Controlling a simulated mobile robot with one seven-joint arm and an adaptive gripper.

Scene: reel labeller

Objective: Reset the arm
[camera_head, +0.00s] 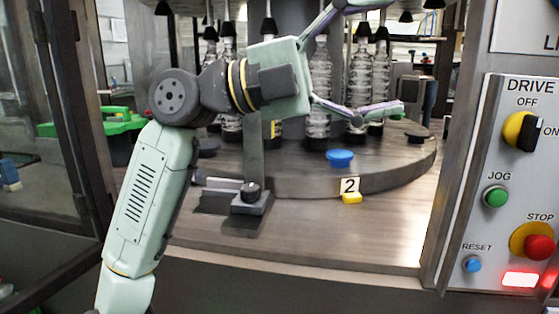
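My arm reaches up from the lower left and bends across the middle of the view. My gripper (393,54) is at the arm's end, pointing right. Its two fingers are spread wide, one near the top edge and one lower down, and I see nothing gripped. Clear bottles (360,76) show behind and between the fingers, on a round metal table (400,163). The exact depth between the fingers and the bottles is hard to tell.
A control panel (490,140) stands at the right, with a DRIVE knob (520,130), green JOG button (495,196), red STOP button (539,247), blue RESET button (472,264) and lit red lamp (520,279). A blue cap (340,158) and a "2" marker (350,186) are below my gripper. A glass door (45,150) is left.

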